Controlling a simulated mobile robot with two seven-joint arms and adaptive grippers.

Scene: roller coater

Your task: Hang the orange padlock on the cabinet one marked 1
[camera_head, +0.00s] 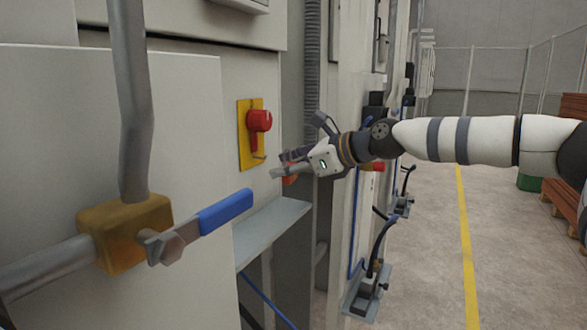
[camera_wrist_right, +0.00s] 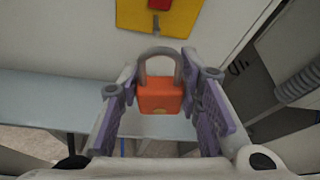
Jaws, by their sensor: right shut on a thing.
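The orange padlock (camera_wrist_right: 160,95) is between the purple-padded fingers of my right gripper (camera_wrist_right: 162,100), with its grey shackle pointing up. In the head view my right gripper (camera_head: 288,170) reaches in from the right, and a bit of orange padlock (camera_head: 290,179) shows at its fingers. The cabinet (camera_head: 215,120) is pale grey and has a red rotary switch (camera_head: 259,121) on a yellow plate (camera_head: 246,157). The padlock is apart from the plate, below and to the right of it. No number 1 is readable. My left gripper is not in view.
A valve with a blue lever (camera_head: 225,212) and grey pipes stands close in front at left. A grey ledge (camera_head: 268,232) juts out below the switch. A ribbed conduit (camera_head: 312,60) runs up beyond the gripper. The floor (camera_head: 430,260) at right is open.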

